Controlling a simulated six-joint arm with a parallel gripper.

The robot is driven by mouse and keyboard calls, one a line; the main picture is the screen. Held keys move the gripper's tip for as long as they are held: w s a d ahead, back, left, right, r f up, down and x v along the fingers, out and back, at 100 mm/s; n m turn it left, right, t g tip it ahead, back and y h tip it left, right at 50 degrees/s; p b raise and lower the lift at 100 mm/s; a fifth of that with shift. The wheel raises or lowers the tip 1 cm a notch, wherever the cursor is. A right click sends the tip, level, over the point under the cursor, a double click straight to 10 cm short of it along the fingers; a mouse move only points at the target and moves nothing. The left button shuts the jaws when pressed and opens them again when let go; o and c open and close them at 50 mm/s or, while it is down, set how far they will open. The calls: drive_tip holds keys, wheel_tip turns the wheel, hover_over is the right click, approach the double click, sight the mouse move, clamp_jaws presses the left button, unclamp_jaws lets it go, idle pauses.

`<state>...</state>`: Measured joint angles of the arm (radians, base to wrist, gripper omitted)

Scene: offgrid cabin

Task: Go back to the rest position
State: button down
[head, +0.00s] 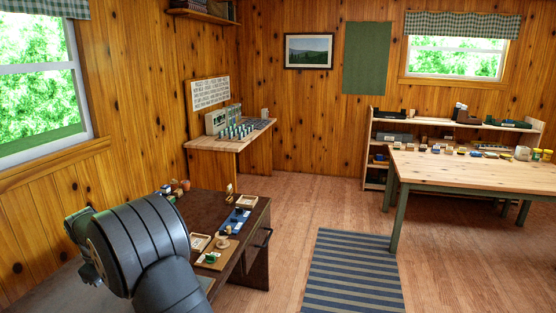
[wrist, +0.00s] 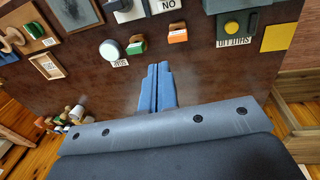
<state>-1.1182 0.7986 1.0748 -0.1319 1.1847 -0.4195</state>
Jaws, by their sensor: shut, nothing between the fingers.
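My gripper (wrist: 157,88) is seen in the wrist view, its two blue-grey fingers pressed together with nothing between them. It points over the dark brown desk top (wrist: 80,70), clear of the small items there. In the head view my arm fills the lower left, and the gripper's fingers cannot be made out there. The same desk (head: 185,197) stands just beyond the arm.
Near the fingertips lie a white round knob (wrist: 110,50), an orange-and-white block (wrist: 177,33) and a green block (wrist: 136,45). A long table (head: 480,168) stands far right.

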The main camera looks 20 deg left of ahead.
drive_tip(key=shift+s+d+r+t+y, duration=0.1)
drive_tip(key=shift+d+r+t+y, duration=0.05)
drive_tip(key=shift+r, duration=0.7)
drive_tip(key=shift+d+r+t+y, duration=0.15)
drive_tip(key=shift+r, duration=0.65)
drive_tip(key=c, duration=0.7)
unclamp_jaws()
drive_tip(key=o, duration=0.7)
drive_tip(key=shift+d+r, duration=1.05)
drive_tip(key=shift+c, duration=0.2)
drive_tip(key=shift+o, duration=0.2)
drive_tip(key=d+r+t+y, duration=0.1)
drive_tip(key=d+r, duration=0.5)
drive_tip(key=d, duration=0.4)
drive_tip(key=shift+s+r+t, duration=0.2)
drive_tip(key=shift+s+t, duration=0.1)
drive_tip(key=shift+s, duration=0.1)
drive_tip(key=x, duration=1)
drive_tip(key=shift+a+r, duration=0.1)
drive_tip(key=shift+r, duration=0.05)
drive_tip(key=v, duration=1)
drive_tip(key=shift+d, duration=0.2)
